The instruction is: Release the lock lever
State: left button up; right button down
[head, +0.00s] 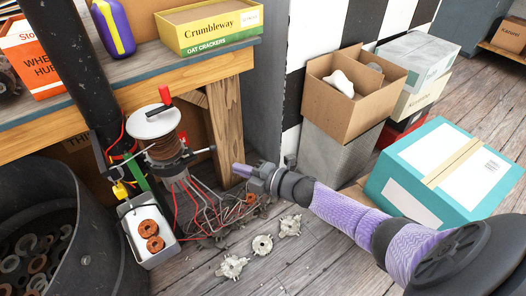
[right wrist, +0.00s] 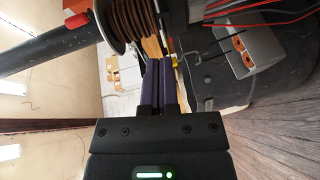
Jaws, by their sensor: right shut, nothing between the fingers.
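A coil winder stands at the workbench, with a white disc (head: 153,121) and a red-handled crank on top and a copper-wound spool (head: 166,148) below. A thin metal lever with a dark knob (head: 212,149) sticks out to the right from its clamp; it looks like the lock lever. My right gripper (head: 238,169) has purple fingers, shut and empty, a little right of and below the knob, apparently apart from it. In the right wrist view the shut fingers (right wrist: 158,68) point up beside the copper spool (right wrist: 130,22); the lever is hard to make out there. My left gripper is not in view.
A grey tray (head: 165,252) with copper coils sits below the winder, beside a black bin (head: 75,225). Loose wires and metal parts (head: 262,244) lie on the floor. A teal box (head: 440,165) and an open carton (head: 345,112) stand at the right.

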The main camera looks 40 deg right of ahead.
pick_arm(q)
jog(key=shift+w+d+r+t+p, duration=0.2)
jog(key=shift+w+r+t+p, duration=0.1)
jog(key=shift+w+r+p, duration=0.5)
pick_arm(e)
jog(key=v, duration=0.5)
jog(key=shift+s+d, duration=0.1)
jog(key=shift+d, duration=0.2)
